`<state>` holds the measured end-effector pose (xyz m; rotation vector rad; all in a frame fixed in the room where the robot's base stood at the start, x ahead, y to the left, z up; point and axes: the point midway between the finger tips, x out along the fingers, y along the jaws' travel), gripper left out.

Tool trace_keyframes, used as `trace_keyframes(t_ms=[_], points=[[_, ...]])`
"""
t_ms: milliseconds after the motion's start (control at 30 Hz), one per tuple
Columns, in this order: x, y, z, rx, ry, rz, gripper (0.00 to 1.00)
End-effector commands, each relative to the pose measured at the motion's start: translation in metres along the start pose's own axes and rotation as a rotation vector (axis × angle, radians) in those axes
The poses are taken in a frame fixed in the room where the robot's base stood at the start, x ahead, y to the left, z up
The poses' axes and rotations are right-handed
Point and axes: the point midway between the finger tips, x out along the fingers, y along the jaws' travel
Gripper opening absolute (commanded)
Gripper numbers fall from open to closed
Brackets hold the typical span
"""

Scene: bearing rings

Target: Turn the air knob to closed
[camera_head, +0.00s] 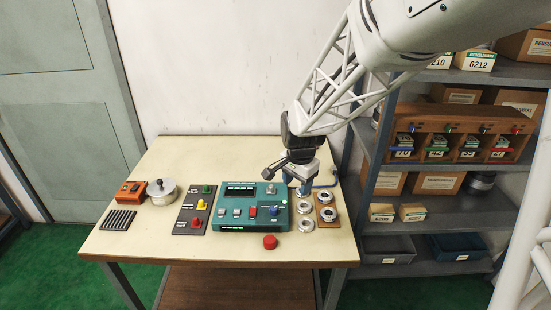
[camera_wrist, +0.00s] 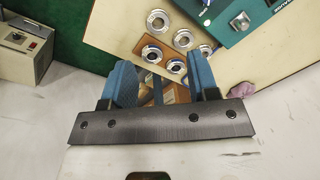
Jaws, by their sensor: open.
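The teal control box (camera_head: 252,206) sits mid-table with several small controls, including a blue knob (camera_head: 273,210), a red rocker (camera_head: 253,211) and a grey knob (camera_head: 271,189). I cannot tell which control is the air knob. My gripper (camera_head: 284,178) is open and empty above the table, behind and right of the box. The teal box (camera_wrist: 232,18) shows there at upper right.
Metal rings (camera_head: 304,207) lie right of the box, some on a brown wooden plate (camera_head: 326,220). A red button (camera_head: 270,242) is in front. A switch panel (camera_head: 194,210), a lidded pot (camera_head: 161,192) and an orange device (camera_head: 131,190) stand left. Shelving (camera_head: 450,186) is at right.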

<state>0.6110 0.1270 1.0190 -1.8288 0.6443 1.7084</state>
Motion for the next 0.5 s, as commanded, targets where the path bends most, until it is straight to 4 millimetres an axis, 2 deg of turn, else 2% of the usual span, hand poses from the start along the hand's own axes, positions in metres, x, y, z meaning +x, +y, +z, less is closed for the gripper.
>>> trace_keyframes(t_ms=[300,500], points=[[0.057,-0.053,-0.005,0.133,-0.020,0.025,0.55],[0.086,-0.078,-0.004,0.201,-0.027,0.036,0.55]])
